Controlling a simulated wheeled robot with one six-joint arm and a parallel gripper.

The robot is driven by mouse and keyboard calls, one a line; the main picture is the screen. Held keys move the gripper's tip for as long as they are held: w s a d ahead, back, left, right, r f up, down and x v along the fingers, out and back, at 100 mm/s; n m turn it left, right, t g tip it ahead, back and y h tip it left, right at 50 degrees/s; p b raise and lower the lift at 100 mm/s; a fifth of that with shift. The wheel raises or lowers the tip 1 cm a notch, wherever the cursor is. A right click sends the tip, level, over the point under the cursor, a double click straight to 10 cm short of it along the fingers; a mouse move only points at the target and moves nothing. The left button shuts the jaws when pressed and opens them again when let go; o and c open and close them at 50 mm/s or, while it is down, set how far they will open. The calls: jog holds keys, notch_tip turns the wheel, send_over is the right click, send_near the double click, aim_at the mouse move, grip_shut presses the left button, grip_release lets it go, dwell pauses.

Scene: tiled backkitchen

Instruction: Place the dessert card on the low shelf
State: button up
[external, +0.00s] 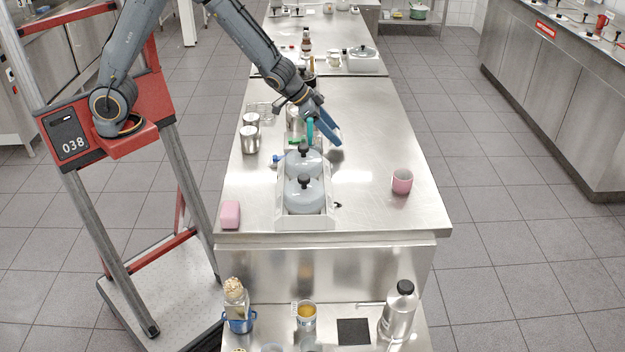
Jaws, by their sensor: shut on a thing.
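My gripper (322,126) is over the steel worktop, behind the grey-lidded pots. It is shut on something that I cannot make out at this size. Blue and teal parts show at its tip, and I cannot tell which are fingers and which is the held thing. I cannot pick out the dessert card for certain. A lower steel shelf (268,311) runs in front of the worktop at the bottom of the view. A flat black square (353,331) lies on it.
On the lower shelf stand a blue-based jar (237,308), a yellow-topped container (306,317) and a metal bottle (398,312). On the worktop (370,125) are a tray with lidded pots (304,195), a pink cup (402,181), a pink block (230,215) and metal canisters (249,139).

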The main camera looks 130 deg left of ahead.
jog(key=shift+f+b, duration=0.8)
jog(key=shift+f, duration=0.5)
jog(key=shift+f, duration=0.15)
jog(key=o, duration=0.8)
jog(key=shift+s+d+r, duration=0.1)
jog(key=shift+r, duration=0.35)
jog(key=p+v, duration=0.5)
jog(key=v, duration=0.5)
jog(key=shift+s+d+r, duration=0.1)
jog(key=shift+s+r, duration=0.05)
jog(key=shift+r, duration=0.05)
jog(key=o, duration=0.4)
jog(key=shift+s+d+r+p, duration=0.2)
jog(key=shift+d+r+p, duration=0.05)
jog(key=shift+p, duration=0.05)
